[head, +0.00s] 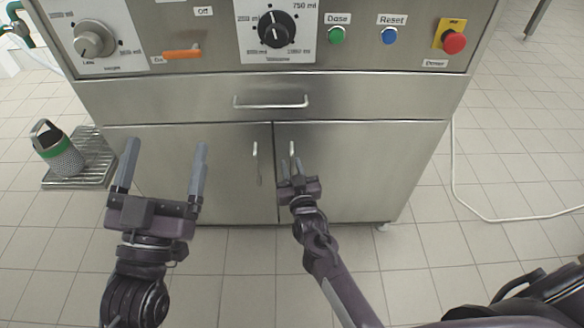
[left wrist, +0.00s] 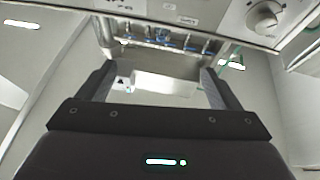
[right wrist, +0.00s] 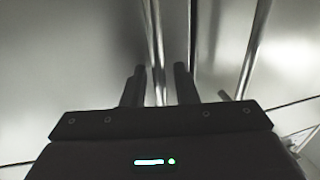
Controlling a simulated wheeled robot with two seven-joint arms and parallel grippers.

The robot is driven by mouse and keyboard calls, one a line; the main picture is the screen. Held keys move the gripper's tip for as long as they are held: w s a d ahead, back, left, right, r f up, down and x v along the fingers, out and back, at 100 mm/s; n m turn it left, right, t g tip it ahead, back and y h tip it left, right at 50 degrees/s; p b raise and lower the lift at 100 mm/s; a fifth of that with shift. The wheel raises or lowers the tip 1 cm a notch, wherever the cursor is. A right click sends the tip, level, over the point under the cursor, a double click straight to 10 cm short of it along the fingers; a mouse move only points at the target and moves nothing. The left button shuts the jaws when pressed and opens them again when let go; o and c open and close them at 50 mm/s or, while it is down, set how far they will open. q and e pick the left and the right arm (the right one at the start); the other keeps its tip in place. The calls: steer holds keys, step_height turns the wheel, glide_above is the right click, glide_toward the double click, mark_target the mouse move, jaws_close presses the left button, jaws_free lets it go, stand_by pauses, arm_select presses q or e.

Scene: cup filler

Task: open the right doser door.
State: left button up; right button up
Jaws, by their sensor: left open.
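The right doser door (head: 365,165) is the steel panel on the right of the cabinet front, and it looks flush with the frame. Its upright bar handle (head: 291,149) stands near the seam between the doors. My right gripper (head: 291,168) is at this handle, its fingers drawn close together on either side of the bar. In the right wrist view the bar (right wrist: 154,50) runs between the two fingertips; the contact itself is hard to see. My left gripper (head: 170,160) is open and empty in front of the left door.
The left door (head: 200,165) is shut, with its own handle (head: 255,163). A drawer (head: 270,100) lies above the doors, below the knobs and buttons. A green-banded metal cup (head: 62,155) stands on a grated tray (head: 95,170) at the left. A white cable (head: 470,200) lies on the floor right.

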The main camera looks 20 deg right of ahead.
jaws_close()
steer(key=shift+s, duration=0.1)
